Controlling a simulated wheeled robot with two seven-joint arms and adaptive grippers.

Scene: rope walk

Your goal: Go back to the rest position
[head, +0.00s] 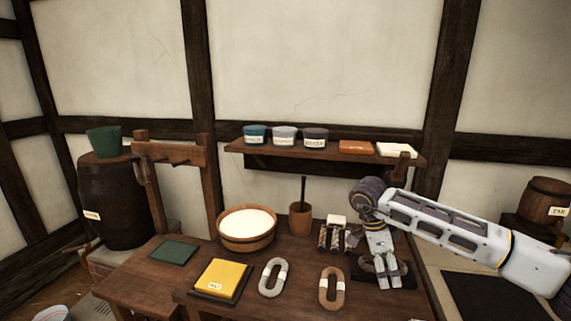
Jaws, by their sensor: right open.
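My right arm comes in from the right edge, bent down at its wrist. My right gripper (382,279) points down over the right part of the wooden bench (312,249), its fingers apart. It is above or beside a dark coil (398,280) on a black mat; whether it touches the coil I cannot tell. My left gripper is out of the picture.
On the bench are a pale rope coil (273,277), a brown coil (332,286), a yellow block (222,279), a bowl of white stuff (246,225) and a wooden cup (300,219). A shelf (290,151) with several pots hangs behind. A barrel (112,203) stands left.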

